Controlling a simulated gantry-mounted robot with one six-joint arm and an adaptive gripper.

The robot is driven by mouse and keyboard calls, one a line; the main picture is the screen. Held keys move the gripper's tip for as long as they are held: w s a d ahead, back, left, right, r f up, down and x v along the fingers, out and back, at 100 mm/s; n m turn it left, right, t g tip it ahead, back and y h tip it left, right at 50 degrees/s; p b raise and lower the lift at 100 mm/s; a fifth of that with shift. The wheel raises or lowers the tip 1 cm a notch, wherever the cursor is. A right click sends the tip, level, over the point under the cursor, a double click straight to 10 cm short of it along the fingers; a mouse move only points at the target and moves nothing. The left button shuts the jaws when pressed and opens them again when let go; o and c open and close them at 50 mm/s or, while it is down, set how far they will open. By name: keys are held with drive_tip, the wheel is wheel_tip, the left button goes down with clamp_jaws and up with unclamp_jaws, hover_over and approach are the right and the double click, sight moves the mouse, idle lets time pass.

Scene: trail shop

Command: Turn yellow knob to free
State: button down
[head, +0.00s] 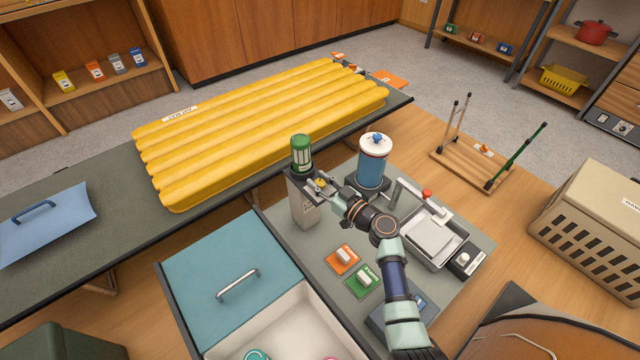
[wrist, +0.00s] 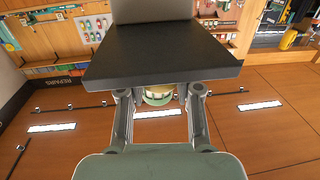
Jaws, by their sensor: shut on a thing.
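The yellow knob (head: 320,184) shows as a small yellow patch at the upper front of a grey post-like box (head: 304,208), below a green canister (head: 301,152). My gripper (head: 317,187) reaches it from the right and is shut on it. In the wrist view my gripper's two fingers (wrist: 160,97) stand on either side of a pale yellow round piece with a greenish rim (wrist: 158,96), just under a dark slab (wrist: 160,50). The fingers hide much of the knob, and its pointing direction and any markings cannot be read.
A blue jar with white lid (head: 373,160) stands close behind my gripper. A yellow air mat (head: 260,125) lies on the table behind.

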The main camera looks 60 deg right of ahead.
drive_tip(key=n+y, duration=0.1)
drive_tip(key=y, duration=0.1)
drive_tip(key=n+y, duration=0.1)
drive_tip(key=y, duration=0.1)
drive_tip(key=n+y, duration=0.2)
drive_tip(key=shift+f+t+y, duration=0.25)
drive_tip(key=shift+t+y, duration=0.15)
drive_tip(key=shift+n, duration=0.3)
drive_tip(key=shift+r+y, duration=0.1)
drive_tip(key=shift+y, duration=0.2)
drive_tip(key=c, duration=0.8)
unclamp_jaws()
drive_tip(key=shift+r, duration=0.1)
drive_tip(key=s, duration=0.8)
drive_tip(key=s+d, duration=0.1)
drive_tip(key=s, duration=0.3)
